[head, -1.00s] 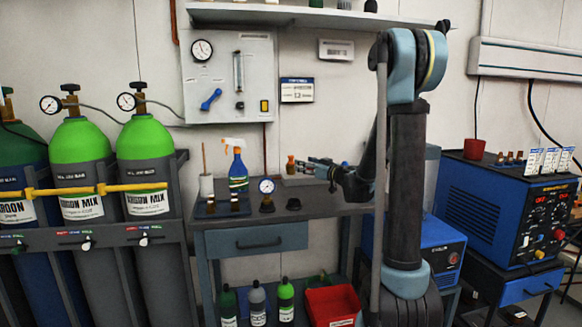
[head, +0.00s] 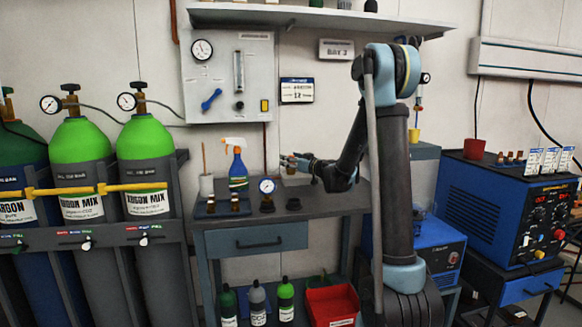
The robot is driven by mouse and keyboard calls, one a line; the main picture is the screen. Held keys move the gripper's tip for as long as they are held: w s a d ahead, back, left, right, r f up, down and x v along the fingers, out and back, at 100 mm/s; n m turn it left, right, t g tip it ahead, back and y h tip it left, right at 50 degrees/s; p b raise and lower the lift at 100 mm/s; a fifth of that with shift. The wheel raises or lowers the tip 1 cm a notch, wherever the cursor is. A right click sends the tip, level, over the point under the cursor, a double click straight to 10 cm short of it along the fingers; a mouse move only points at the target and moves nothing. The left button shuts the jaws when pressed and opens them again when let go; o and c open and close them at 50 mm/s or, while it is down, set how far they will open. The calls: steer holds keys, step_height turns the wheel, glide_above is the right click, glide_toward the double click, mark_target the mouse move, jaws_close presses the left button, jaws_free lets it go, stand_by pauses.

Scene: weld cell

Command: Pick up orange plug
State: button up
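The orange plug (head: 291,170) shows as a small orange-brown shape above the back of the grey workbench (head: 335,205), left of my forearm. My gripper (head: 289,163) is at the plug, its fingers reaching left and covering much of it. The fingers are too small and overlapped to tell whether they are open around the plug or shut on it. I cannot tell whether they touch it.
A spray bottle (head: 237,168), a gauge (head: 267,187), a dark tray (head: 222,209) with small brass parts and dark round pieces share the bench. Green gas cylinders (head: 146,139) stand left. A blue welding machine (head: 500,195) stands right. A shelf (head: 320,17) hangs above.

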steer(key=c, duration=1)
